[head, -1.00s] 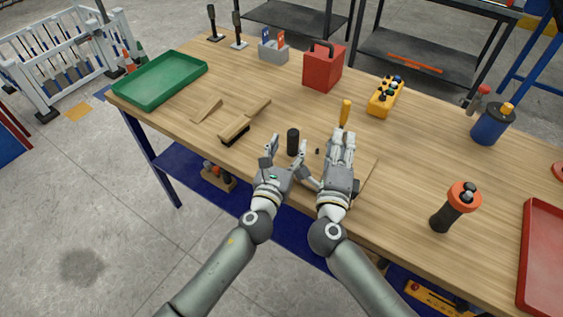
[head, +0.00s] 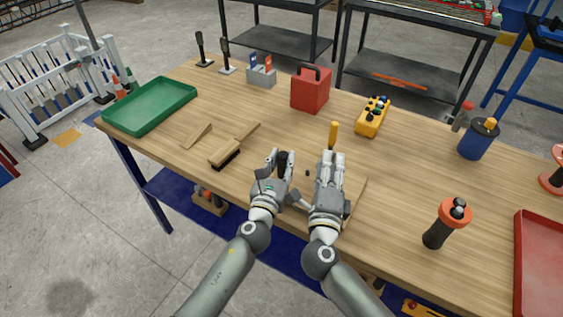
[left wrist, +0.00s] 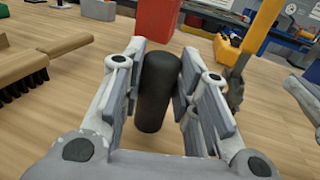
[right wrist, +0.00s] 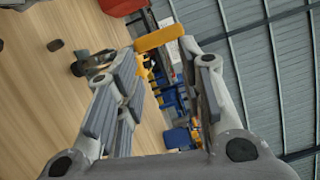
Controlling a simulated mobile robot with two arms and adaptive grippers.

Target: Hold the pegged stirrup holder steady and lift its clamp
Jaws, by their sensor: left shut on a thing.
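The holder's wooden board (head: 357,187) lies at the table's front edge, mostly hidden under my right arm. The black upright post (head: 283,160) stands between the fingers of my left gripper (head: 280,164); in the left wrist view the post (left wrist: 158,92) is held upright between both pads. The clamp's orange-yellow handle (head: 334,134) stands up just beyond my right gripper (head: 332,160). In the right wrist view the handle (right wrist: 160,38) lies ahead of the spread fingers (right wrist: 160,70), with nothing between the pads. Stirrups cannot be made out.
A brush (head: 225,153) lies left of my left gripper. A red box (head: 310,92), a yellow control box (head: 373,118) and a green tray (head: 150,105) are farther back.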

